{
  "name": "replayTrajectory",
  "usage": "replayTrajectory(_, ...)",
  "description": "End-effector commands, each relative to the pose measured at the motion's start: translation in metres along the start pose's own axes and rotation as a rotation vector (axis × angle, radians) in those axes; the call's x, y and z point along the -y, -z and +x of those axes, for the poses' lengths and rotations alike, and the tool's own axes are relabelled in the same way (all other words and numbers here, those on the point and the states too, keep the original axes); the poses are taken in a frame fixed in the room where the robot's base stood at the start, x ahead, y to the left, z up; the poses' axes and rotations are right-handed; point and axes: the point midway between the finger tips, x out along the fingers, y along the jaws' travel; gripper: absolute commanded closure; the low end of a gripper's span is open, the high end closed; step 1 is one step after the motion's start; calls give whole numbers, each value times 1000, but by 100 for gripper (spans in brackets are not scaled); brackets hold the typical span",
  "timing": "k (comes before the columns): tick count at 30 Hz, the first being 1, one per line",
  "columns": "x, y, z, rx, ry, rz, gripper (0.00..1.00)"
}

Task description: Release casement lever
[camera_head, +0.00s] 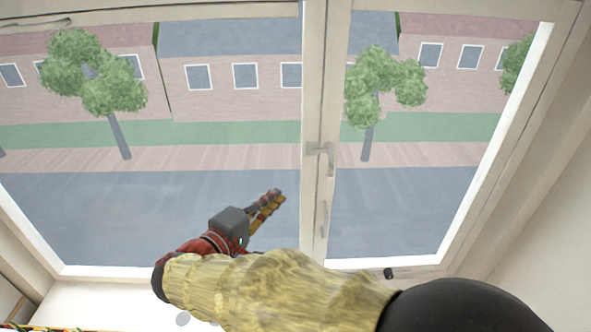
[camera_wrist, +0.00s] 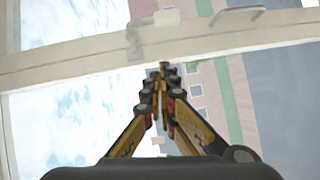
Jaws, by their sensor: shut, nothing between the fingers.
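A small pale lever (camera_head: 330,162) sits on the middle post of the window, with a short arm across the post and an end hanging down. It also shows in the wrist view (camera_wrist: 134,41), at the upper left on the cream frame. Below it on the post is a slim upright pull handle (camera_head: 324,218), seen in the wrist view (camera_wrist: 238,14) at the upper right. My gripper (camera_head: 277,195) is left of the post, apart from lever and handle. Its yellow and dark fingers meet at the tips in the wrist view (camera_wrist: 164,70), with nothing between them.
Glass panes (camera_head: 230,180) lie either side of the post (camera_head: 313,110). A small dark fitting (camera_head: 388,273) is on the lower frame at right. A white sill (camera_head: 95,300) runs below. Another handle (camera_head: 38,22) is at the upper left frame.

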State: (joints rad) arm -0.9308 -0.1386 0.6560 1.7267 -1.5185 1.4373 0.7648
Motion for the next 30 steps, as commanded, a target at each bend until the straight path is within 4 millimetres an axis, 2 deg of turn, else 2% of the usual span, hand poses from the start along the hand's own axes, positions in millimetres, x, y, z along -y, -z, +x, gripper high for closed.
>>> replayTrajectory(5, -4, -4, 0, 10, -20, 63, 100)
replayTrajectory(17, -4, -4, 3, 11, -17, 66, 100)
replayTrajectory(23, -5, -5, 26, 15, -17, 65, 100)
replayTrajectory(30, -6, -6, 74, 15, -16, 65, 100)
